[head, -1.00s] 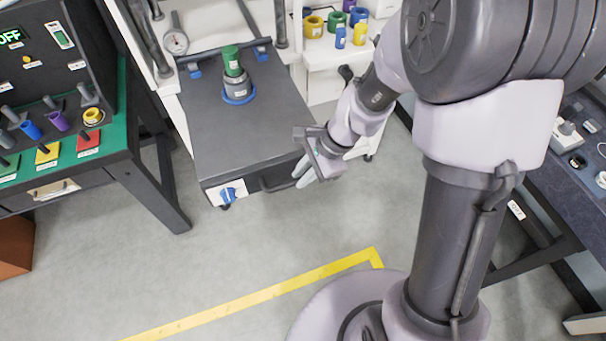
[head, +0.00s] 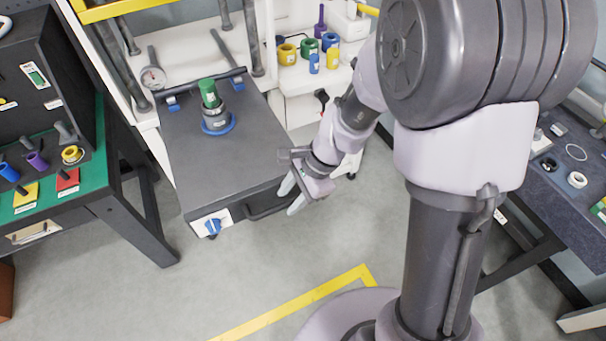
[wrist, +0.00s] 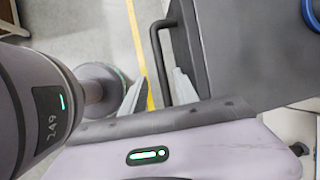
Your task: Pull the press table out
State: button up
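The press table (head: 245,165) is a dark grey slab in front of the white press frame in the head view. Its front edge carries a dark bar handle (head: 262,210), also seen in the wrist view (wrist: 157,55). A grey fitting with a green cylinder (head: 208,93) stands upright on it in a blue ring (head: 219,128). My gripper (head: 291,196) is at the right end of the handle. In the wrist view my gripper (wrist: 160,85) has its fingers apart, with the handle bar between them in the picture; contact cannot be told.
A workbench (head: 105,160) with a green top stands left of the press table. A white shelf (head: 318,77) with coloured rings is behind it. Another bench (head: 575,205) is at the right. Grey floor (head: 225,285) with a yellow line (head: 300,302) lies clear in front.

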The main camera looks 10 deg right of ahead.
jog(key=p+v, duration=0.5)
jog(key=v, duration=1)
jog(key=shift+r+p, duration=0.15)
jog(key=shift+p, duration=0.15)
